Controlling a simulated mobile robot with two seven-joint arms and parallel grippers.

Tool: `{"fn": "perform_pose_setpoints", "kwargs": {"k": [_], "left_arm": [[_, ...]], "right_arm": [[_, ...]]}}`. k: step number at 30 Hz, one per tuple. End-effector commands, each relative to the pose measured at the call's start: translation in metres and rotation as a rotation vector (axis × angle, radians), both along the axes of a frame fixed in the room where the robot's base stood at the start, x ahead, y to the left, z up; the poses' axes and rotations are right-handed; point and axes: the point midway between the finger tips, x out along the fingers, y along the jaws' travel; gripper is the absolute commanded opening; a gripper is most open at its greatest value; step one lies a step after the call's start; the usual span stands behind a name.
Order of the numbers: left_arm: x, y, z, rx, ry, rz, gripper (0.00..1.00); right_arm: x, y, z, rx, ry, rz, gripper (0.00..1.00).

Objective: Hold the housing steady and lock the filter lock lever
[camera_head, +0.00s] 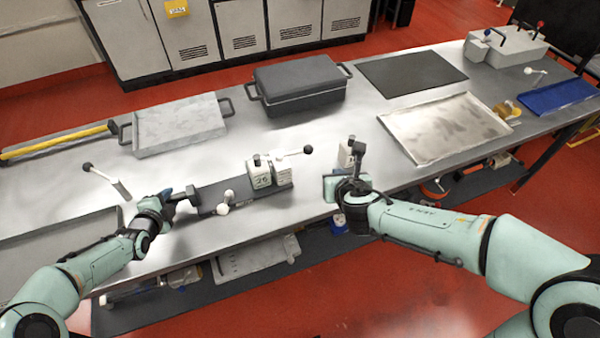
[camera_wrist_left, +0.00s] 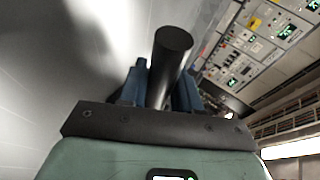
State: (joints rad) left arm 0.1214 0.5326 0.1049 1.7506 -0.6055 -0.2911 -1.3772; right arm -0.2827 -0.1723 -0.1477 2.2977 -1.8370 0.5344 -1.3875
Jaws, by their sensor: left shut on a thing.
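A pale block marked 26 (camera_head: 261,173) sits on a dark base plate (camera_head: 240,190). A lever with a black ball end (camera_head: 307,150) sticks out to its right. I cannot tell for sure that this is the housing and its filter lock lever. My left gripper (camera_head: 167,194) is low at the plate's left. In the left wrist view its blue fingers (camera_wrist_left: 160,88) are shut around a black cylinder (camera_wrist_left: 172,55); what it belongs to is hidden. My right gripper (camera_head: 332,187) is at the table's front edge, right of the block; its jaws are not clear.
Another ball-ended lever (camera_head: 102,175) stands left of my left gripper. A small white-knobbed part (camera_head: 226,202) lies on the plate. A grey tray (camera_head: 178,125), a dark lidded case (camera_head: 300,88) and a pale tray (camera_head: 440,125) stand behind. A small pale block (camera_head: 346,152) is by my right arm.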

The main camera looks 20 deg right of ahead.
Motion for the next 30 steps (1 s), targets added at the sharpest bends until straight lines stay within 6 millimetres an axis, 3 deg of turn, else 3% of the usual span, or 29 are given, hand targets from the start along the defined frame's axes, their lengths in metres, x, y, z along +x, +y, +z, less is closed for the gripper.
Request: {"fn": "perform_pose_setpoints", "kwargs": {"k": [1,12,13,15,30], "left_arm": [[-0.005,0.002,-0.012,0.007,0.028,0.001,0.0],[-0.005,0.002,-0.012,0.006,0.028,0.0,0.0],[-0.005,0.002,-0.012,0.006,0.027,0.0,0.42],[-0.004,0.002,-0.011,0.006,0.025,0.0,0.62],[-0.007,0.003,0.001,0.003,0.01,0.001,0.62]], "right_arm": [[-0.003,0.0,0.002,0.0,-0.001,0.0,0.0],[-0.008,0.0,0.005,-0.001,0.001,0.001,0.0],[-0.008,0.0,0.005,-0.001,0.001,0.001,0.0],[-0.007,0.0,0.005,0.0,0.001,0.001,0.0],[-0.007,0.0,0.005,0.0,0.001,0.001,0.0]]}}
